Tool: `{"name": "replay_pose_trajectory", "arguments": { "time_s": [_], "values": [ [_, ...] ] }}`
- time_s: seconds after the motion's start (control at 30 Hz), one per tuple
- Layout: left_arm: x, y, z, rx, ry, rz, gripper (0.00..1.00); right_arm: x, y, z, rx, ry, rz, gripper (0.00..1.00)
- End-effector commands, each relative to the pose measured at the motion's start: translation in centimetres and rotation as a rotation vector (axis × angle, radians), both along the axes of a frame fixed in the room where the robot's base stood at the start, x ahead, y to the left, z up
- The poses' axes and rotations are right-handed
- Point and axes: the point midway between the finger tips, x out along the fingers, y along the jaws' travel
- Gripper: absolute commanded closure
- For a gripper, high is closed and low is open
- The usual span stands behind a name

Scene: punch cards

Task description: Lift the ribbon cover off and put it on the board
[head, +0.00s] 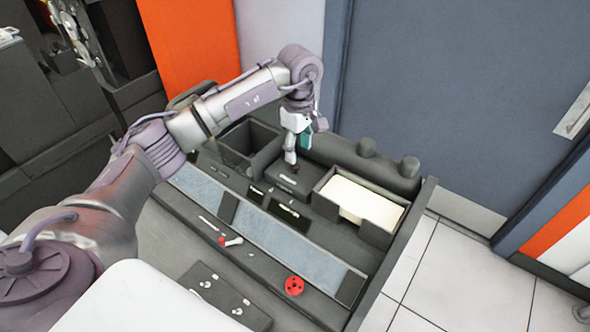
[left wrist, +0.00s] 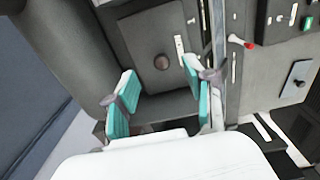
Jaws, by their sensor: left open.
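What looks like the ribbon cover is a dark flat lid with a small round knob. In the left wrist view the cover (left wrist: 150,80) lies in front of my fingers, its knob standing between their lines. In the head view the cover (head: 285,186) sits in the machine, partly hidden by my gripper. My left gripper (head: 291,154) points down above it, open and empty; its teal-padded fingers also show in the left wrist view (left wrist: 158,97). I cannot tell for certain which surface is the board; a pale blue-grey strip (head: 290,250) runs along the machine's front. My right gripper is not in view.
A tray of cream cards (head: 360,204) stands right of the cover, and an empty dark bin (head: 246,143) stands left. A red disc (head: 294,286) and a red-tipped lever (head: 230,241) are at the front. Two rounded dark posts (head: 385,155) rise behind the tray.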

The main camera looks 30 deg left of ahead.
Motion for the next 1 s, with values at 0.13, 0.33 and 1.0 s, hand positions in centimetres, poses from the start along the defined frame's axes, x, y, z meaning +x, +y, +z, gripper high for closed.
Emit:
{"name": "replay_pose_trajectory", "arguments": {
  "time_s": [0.13, 0.33, 1.0],
  "values": [
    [0.0, 0.0, -1.4, 0.000, 0.000, 0.000, 0.46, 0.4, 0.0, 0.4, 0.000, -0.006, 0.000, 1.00],
    [-0.3, 0.4, -3.0, 0.000, 0.005, 0.002, 0.46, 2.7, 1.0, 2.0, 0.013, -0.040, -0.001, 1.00],
    [-0.2, 0.7, -6.8, -0.001, -0.001, -0.001, 0.71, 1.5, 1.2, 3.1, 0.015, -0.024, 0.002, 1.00]
  ]
}}
